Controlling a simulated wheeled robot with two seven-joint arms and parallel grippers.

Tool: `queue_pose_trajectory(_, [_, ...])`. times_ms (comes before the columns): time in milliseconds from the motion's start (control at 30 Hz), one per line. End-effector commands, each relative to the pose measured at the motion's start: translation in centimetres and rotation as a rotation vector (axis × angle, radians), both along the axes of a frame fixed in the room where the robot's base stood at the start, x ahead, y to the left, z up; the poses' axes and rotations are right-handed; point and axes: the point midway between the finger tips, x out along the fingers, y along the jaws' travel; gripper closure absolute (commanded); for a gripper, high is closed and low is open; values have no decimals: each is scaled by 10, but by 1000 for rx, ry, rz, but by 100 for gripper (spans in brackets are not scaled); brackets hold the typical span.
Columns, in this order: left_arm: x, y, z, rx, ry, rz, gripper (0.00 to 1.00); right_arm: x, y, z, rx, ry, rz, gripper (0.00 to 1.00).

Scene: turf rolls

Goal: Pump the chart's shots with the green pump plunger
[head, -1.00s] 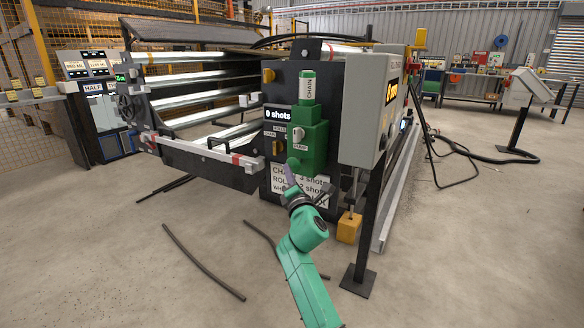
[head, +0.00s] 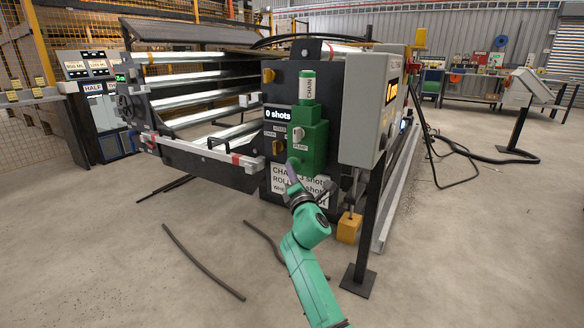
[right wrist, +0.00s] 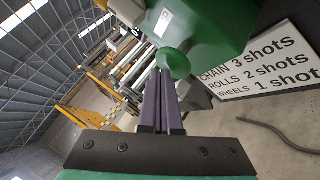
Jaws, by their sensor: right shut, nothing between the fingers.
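The green pump (head: 314,148) is mounted on the dark end panel of the machine, with a reservoir labelled CHAIN (head: 307,88) on top. In the right wrist view its round green plunger knob (right wrist: 174,63) sticks out just beyond my fingertips. My right gripper (head: 289,172) is shut and empty, in front of the knob; its purple fingers (right wrist: 158,85) point at it, and I cannot tell whether they touch. The shots display (head: 277,115) reads 0 shots. The chart (right wrist: 262,65) reads chain 3, rolls 2, wheels 1. My left gripper is out of view.
A grey control box (head: 364,110) on a black post stands close right of the pump. Dark hoses (head: 200,262) lie on the floor. The floor in front is otherwise clear.

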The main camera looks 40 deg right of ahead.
Motion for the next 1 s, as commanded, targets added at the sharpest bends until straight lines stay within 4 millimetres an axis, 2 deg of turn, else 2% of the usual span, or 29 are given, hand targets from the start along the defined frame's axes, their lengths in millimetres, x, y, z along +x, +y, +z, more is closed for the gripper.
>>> queue_pose_trajectory(1000, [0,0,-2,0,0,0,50,3,-13,1,-1,-1,-3,100])
